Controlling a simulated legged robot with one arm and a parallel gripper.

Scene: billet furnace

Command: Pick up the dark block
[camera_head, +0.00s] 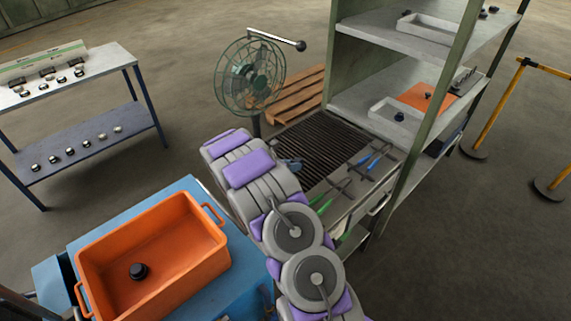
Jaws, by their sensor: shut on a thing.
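A small dark, rounded piece (138,271) lies on the floor of the orange bin (205,262), left of my arm. I cannot tell whether it is the dark block. My grey arm with purple pads reaches up from the bottom centre towards the grill. The fingers of my gripper do not show; my own arm hides that end. A small blue-grey piece shows beside the arm at the grill's left edge, too small to identify.
The bin stands on a blue table (190,187). A grill bench (318,142) holds tools with green and blue handles. A green fan (249,77) stands behind. A shelf rack (400,185) with trays is at right. A two-level table (75,145) with small parts is at left.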

